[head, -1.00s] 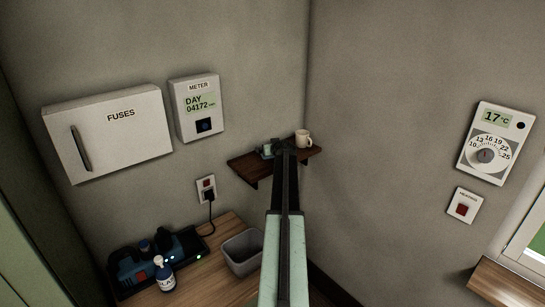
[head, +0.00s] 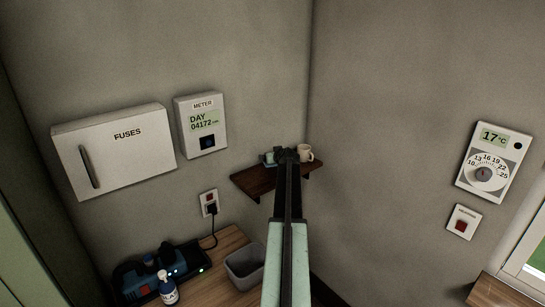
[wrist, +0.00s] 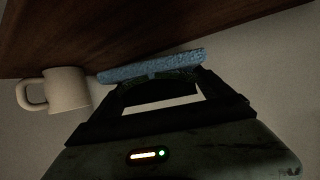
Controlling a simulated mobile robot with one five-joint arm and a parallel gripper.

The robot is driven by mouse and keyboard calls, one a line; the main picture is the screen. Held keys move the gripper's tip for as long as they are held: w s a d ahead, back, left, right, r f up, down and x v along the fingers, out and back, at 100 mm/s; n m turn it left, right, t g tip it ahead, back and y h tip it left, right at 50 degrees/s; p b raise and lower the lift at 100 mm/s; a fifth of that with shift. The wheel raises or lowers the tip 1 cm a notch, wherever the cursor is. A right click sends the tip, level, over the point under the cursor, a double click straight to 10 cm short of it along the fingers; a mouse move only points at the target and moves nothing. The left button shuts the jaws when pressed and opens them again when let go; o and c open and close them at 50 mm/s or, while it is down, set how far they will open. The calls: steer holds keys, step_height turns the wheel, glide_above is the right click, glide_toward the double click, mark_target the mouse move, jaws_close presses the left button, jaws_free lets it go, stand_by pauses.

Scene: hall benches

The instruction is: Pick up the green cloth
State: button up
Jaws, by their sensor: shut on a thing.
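My gripper (head: 286,155) reaches over the brown corner shelf (head: 255,182). In the wrist view my gripper (wrist: 158,88) is shut on a dark green, textured strip (wrist: 157,80), which looks like the green cloth. Only a thin arc of it shows between the fingertips. A blue speckled slab (wrist: 150,66) lies just beyond it, close against the cloth and fingertips. I cannot tell whether they touch.
A cream mug (head: 305,153) stands on the shelf, right of my gripper; it also shows in the wrist view (wrist: 68,88). Walls meet behind the shelf. Below left, a wooden bench (head: 215,285) holds a grey bin (head: 245,268), a bottle (head: 168,288) and a blue tool (head: 147,275).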

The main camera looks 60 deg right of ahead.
steer(key=s+a, duration=0.3)
steer(key=s, duration=0.3)
steer(key=s+a+r+p, duration=0.1)
steer(key=s+a, duration=0.3)
steer(key=s, duration=0.3)
steer(key=shift+s+a, duration=0.2)
steer(key=shift+a, duration=0.1)
